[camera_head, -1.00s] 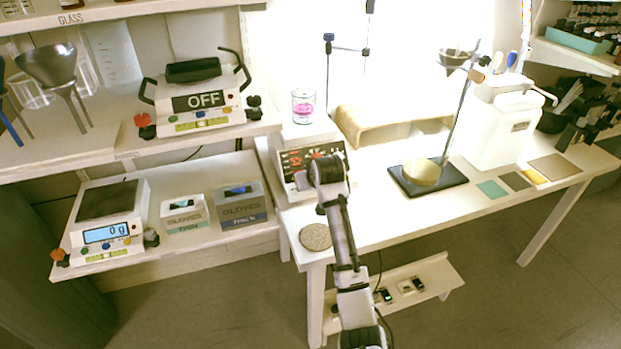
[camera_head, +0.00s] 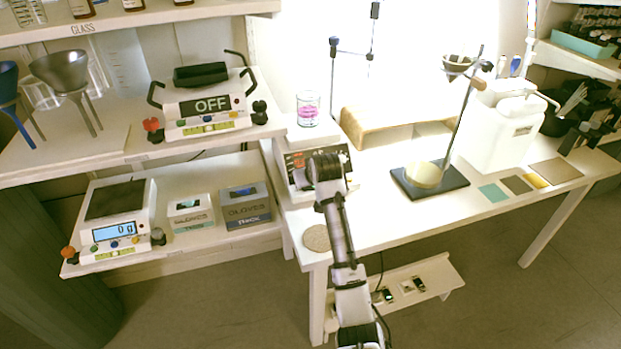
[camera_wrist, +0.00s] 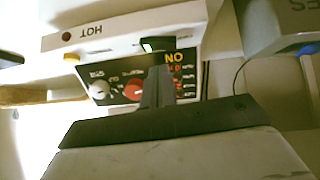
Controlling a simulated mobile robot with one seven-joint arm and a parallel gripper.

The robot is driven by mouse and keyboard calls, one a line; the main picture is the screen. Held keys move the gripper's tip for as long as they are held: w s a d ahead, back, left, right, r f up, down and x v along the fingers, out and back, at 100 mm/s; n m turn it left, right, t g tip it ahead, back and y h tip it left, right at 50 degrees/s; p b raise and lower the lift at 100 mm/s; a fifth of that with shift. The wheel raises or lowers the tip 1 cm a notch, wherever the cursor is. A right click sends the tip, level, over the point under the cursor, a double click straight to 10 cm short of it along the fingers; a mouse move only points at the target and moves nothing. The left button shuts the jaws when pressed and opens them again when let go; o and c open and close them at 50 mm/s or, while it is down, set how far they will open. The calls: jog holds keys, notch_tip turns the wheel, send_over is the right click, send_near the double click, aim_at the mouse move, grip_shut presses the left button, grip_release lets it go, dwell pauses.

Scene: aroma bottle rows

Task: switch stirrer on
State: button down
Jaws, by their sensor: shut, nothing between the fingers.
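The stirrer (camera_head: 296,188) is a white box with a dark front panel, on the left end of the white table. A beaker (camera_head: 308,110) of pink liquid stands on its top. In the wrist view the stirrer (camera_wrist: 125,35) appears upside down, with a "HOT" label, a grey knob, a red knob (camera_wrist: 133,90) and orange lettering. A dark switch (camera_wrist: 165,43) with a green light lies beside the lettering. My gripper (camera_wrist: 160,72) is shut and empty, its tips at the panel close to the switch; I cannot tell if they touch. In the head view my wrist hides the fingers and part of the panel.
A glove box (camera_head: 246,210) and a scale (camera_head: 120,228) stand on the lower shelf at left. A device reading "OFF" (camera_head: 212,104) is on the shelf above. A stand with a dark base (camera_head: 455,182) is to the right. A round cork mat (camera_head: 316,238) lies at the table's front.

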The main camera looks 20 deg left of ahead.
notch_tip(320, 180, up, 3)
jog(key=shift+w+f+p, duration=0.1)
jog(key=shift+f+p, duration=0.1)
jog(key=shift+p, duration=0.4)
jog(key=d+b+v, duration=0.1)
jog(key=b+v, duration=0.1)
jog(key=v, duration=0.7)
jog(key=shift+d+b, duration=0.3)
jog(key=shift+d, duration=0.15)
jog(key=shift+r, duration=0.1)
